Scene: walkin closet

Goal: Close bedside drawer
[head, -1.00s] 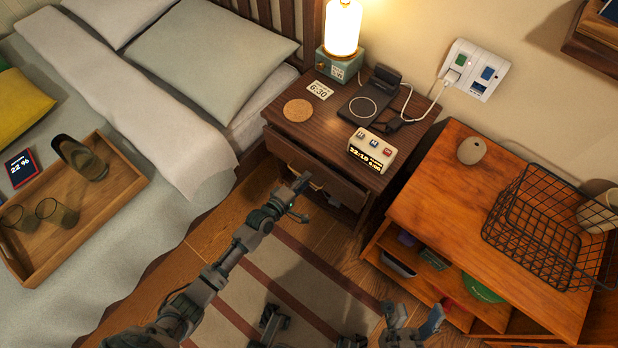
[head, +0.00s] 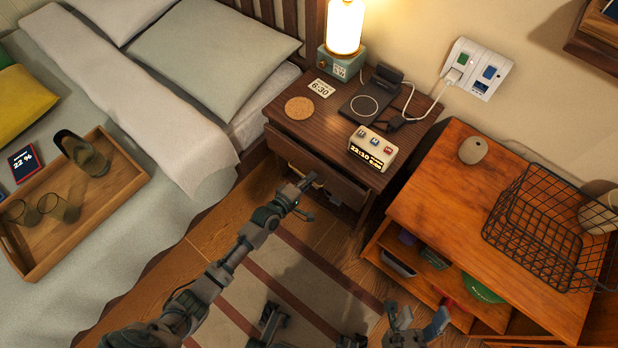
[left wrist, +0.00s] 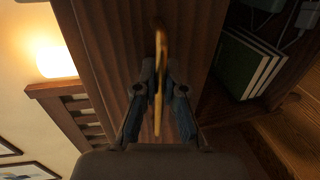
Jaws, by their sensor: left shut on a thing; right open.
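The dark wood bedside table (head: 345,118) stands beside the bed, with its drawer (head: 318,172) just below the top. A narrow dark gap shows above the drawer front, so it looks slightly open. My left gripper (head: 309,184) is at the drawer front. In the left wrist view, the drawer's brass handle (left wrist: 159,75) runs between the fingers of my left gripper (left wrist: 160,95), which is shut on it. In the head view the gripper partly hides the handle. My right gripper (head: 418,322) is open and empty, low in the picture, away from the drawer.
A lamp (head: 344,35), coaster (head: 299,108), phone stand (head: 366,104) and clock (head: 372,150) stand on the table top. An orange wood cabinet (head: 430,195) with a wire basket (head: 545,225) is close on the right. The bed (head: 120,215) is at left; striped rug lies below.

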